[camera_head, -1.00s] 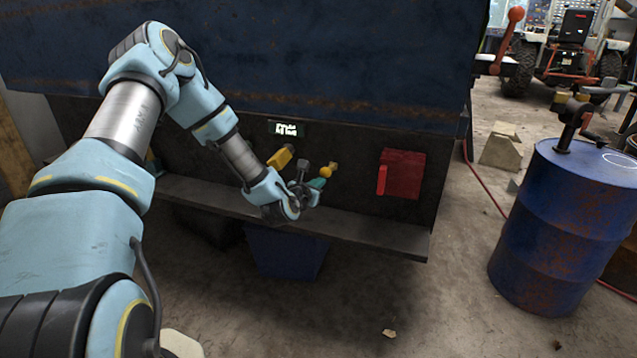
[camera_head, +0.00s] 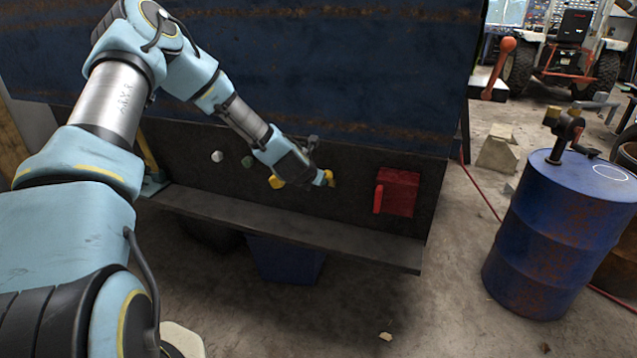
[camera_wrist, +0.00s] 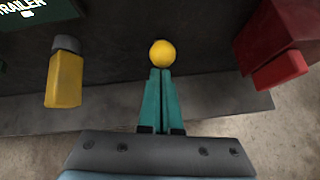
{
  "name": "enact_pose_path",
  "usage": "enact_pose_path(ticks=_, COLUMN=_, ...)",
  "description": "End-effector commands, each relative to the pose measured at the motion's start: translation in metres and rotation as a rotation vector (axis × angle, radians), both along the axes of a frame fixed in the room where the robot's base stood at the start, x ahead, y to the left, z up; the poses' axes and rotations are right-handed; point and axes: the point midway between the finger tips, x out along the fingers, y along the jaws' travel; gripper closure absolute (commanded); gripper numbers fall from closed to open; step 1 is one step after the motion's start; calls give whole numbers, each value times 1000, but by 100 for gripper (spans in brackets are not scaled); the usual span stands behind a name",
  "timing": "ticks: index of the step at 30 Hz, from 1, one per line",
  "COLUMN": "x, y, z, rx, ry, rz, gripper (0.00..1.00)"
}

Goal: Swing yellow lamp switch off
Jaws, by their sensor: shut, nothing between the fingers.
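Two yellow controls stand on the dark panel, and I cannot tell which one is the lamp switch. One is a yellow ball-ended knob (camera_head: 330,179), shown in the wrist view as a round ball (camera_wrist: 161,53). The other is a block-shaped yellow lever (camera_head: 276,182) with a grey base, partly hidden by my arm in the head view and clear at the left of the wrist view (camera_wrist: 64,80). My gripper (camera_wrist: 161,72) is shut and empty, with its teal fingertips right at the ball; whether they touch it is unclear. It also shows in the head view (camera_head: 323,179).
A red box with a red lever (camera_head: 398,192) is right of the ball, also in the wrist view (camera_wrist: 275,45). A ledge (camera_head: 370,248) runs below the panel. White (camera_head: 217,156) and green (camera_head: 247,161) knobs sit left. A blue barrel (camera_head: 550,235) stands at right.

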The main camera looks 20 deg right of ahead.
Motion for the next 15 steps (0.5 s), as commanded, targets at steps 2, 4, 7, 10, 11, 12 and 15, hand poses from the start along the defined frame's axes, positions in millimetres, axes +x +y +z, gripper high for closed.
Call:
enact_pose_path(ticks=2, x=6, y=-3, z=7, rx=-4, ry=-5, rz=4, gripper=100)
enact_pose_path(ticks=4, x=9, y=-6, z=11, rx=-4, ry=-5, rz=3, gripper=100)
enact_pose_path(ticks=7, x=13, y=-10, z=17, rx=-4, ry=-6, rz=4, gripper=100)
enact_pose_path(ticks=10, x=16, y=-13, z=22, rx=-3, ry=-6, rz=2, gripper=100)
enact_pose_path(ticks=11, x=17, y=-14, z=23, rx=-4, ry=-4, rz=4, gripper=100)
enact_pose_path(ticks=12, x=18, y=-15, z=24, rx=-3, ry=-5, rz=3, gripper=100)
enact_pose_path(ticks=15, x=21, y=-17, z=27, rx=-3, ry=-5, rz=4, gripper=100)
